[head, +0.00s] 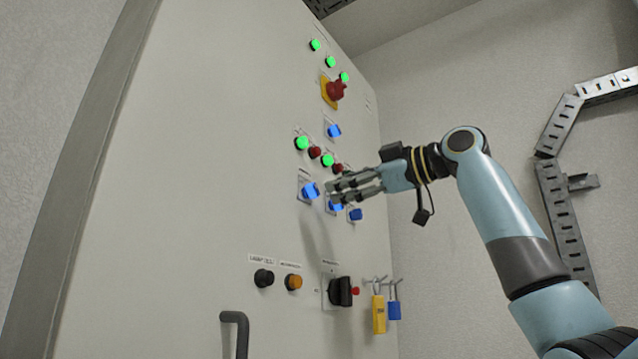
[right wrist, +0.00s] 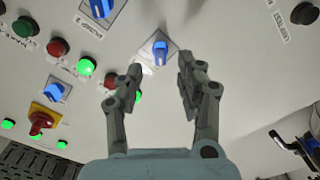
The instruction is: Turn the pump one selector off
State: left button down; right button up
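A row of blue selectors is on the pale cabinet front. The leftmost selector (head: 310,190) also shows in the right wrist view (right wrist: 160,47), on a white square plate. The middle selector (head: 336,205) is partly hidden by my right gripper and shows at the top of the wrist view (right wrist: 100,7). The rightmost selector (head: 355,214) is just beyond. I cannot read which label says pump one. My right gripper (head: 332,188) is open and empty; in the wrist view its fingers (right wrist: 155,85) stand apart with the leftmost selector beyond the gap, apparently untouched. My left gripper is out of view.
Lit green buttons (head: 302,143) and red buttons (head: 314,152) sit close above the selectors. Higher are another blue selector (head: 333,130) and a red emergency knob (head: 336,91). Below are a black rotary switch (head: 341,291), padlocks (head: 379,313) and a handle (head: 236,325).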

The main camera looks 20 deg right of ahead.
aim_at(318, 191)
jog(key=p+x, duration=0.2)
jog(key=x, duration=0.2)
jog(key=shift+w+a+r, duration=0.15)
jog(key=shift+w+a, duration=0.1)
jog(key=shift+a, duration=0.1)
jog(key=shift+w+a, duration=0.3)
jog(key=shift+w, duration=0.2)
jog(key=shift+s, duration=0.1)
grip_shut()
